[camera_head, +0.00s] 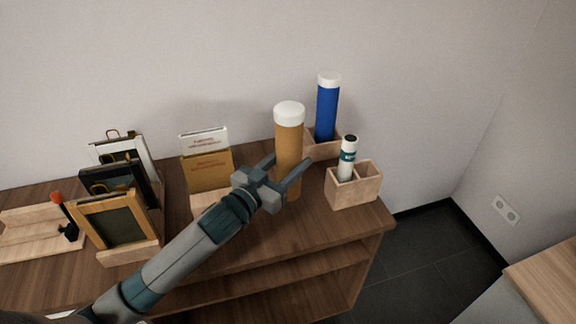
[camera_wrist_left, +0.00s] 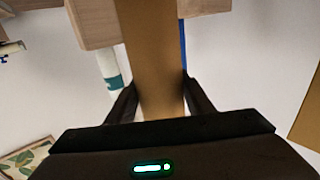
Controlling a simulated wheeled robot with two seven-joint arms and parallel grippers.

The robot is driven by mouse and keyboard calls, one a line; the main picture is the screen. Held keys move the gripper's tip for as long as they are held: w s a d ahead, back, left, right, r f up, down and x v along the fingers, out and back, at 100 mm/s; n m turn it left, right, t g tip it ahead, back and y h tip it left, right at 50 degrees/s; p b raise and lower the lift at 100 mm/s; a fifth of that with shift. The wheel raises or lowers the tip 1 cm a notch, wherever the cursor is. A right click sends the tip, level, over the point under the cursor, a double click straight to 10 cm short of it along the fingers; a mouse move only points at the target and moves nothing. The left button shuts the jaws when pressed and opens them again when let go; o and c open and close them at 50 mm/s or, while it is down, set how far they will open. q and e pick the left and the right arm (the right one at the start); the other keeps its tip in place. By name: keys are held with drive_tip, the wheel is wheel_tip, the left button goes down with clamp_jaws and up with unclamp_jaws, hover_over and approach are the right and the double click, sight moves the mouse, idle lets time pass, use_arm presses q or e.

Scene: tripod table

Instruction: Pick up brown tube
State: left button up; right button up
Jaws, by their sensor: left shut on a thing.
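The brown tube (camera_head: 289,140) with a white cap stands upright near the right part of the wooden table. My left gripper (camera_head: 288,165) reaches it from the front left, with one finger on each side, and is shut on it. In the left wrist view, the tube (camera_wrist_left: 150,60) runs between the two dark fingers (camera_wrist_left: 158,98). The tube's lower end is partly hidden by the gripper, and I cannot tell whether it touches the table. My right gripper is not in view.
A blue tube (camera_head: 327,108) stands in a wooden holder behind right. A two-compartment wooden box (camera_head: 357,192) holds a white tube (camera_head: 347,160) to the right, near the table edge. Left are a card holder (camera_head: 208,172), several frames (camera_head: 115,220) and a wooden tray (camera_head: 30,240).

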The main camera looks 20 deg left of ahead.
use_arm(q)
drive_tip(key=s+d+r, duration=0.6)
drive_tip(key=d, duration=0.2)
drive_tip(key=shift+s+d+r, duration=0.2)
drive_tip(key=shift+s+r, duration=0.05)
drive_tip(key=shift+s, duration=0.15)
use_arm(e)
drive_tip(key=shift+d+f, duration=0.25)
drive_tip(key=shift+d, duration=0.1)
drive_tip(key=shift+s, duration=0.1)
